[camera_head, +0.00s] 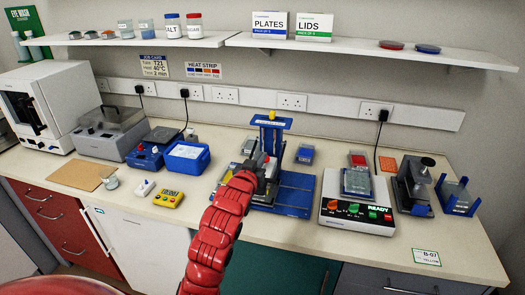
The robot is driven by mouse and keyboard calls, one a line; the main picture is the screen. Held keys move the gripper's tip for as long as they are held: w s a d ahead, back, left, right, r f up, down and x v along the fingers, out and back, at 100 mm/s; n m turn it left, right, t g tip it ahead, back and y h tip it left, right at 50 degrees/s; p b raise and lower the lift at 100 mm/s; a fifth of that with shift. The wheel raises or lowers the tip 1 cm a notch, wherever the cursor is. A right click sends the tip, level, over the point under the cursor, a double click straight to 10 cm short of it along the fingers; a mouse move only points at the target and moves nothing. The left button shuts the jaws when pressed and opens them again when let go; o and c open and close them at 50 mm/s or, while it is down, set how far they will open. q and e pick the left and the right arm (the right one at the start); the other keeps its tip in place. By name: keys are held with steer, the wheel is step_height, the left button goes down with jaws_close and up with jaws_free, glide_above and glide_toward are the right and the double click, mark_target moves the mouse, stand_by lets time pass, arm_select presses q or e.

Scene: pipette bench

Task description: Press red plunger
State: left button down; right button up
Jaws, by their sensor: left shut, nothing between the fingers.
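A blue stand (282,185) with an upright frame stands in the middle of the bench, and a small yellow knob (272,114) sits on its top plate. I cannot make out a red plunger on it. My left gripper (266,172), on the red arm from below, is shut and empty in front of the stand, below the top plate. It hides part of the stand's middle, and I cannot tell whether it touches anything. My right gripper is not in view.
To the right are a white device (345,211) with a lit READY panel, a dark grey press (413,185) and a blue holder (458,197). To the left are a blue tray (187,157) and a yellow timer (168,199). The front right bench is mostly clear.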

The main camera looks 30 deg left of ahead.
arm_select(q)
steer(key=shift+s+a+r+g+p, duration=0.2)
steer(key=shift+s+a+g+p, duration=0.15)
steer(key=shift+s+a+g, duration=0.35)
steer(key=shift+w+a, duration=0.1)
steer(key=shift+w, duration=0.1)
steer(key=p+x, duration=0.2)
steer(key=x, duration=0.1)
steer(key=f+p+x, duration=0.1)
steer(key=p+x, duration=0.1)
steer(key=x, duration=0.2)
steer(key=f+p+x, duration=0.1)
steer(key=p+x, duration=0.1)
steer(key=x, duration=0.1)
steer(key=shift+a+f, duration=0.15)
steer(key=shift+f, duration=0.1)
steer(key=shift+s+f+p, duration=0.1)
steer(key=shift+f+p, duration=0.3)
steer(key=shift+f, duration=0.4)
steer(key=shift+f, duration=0.15)
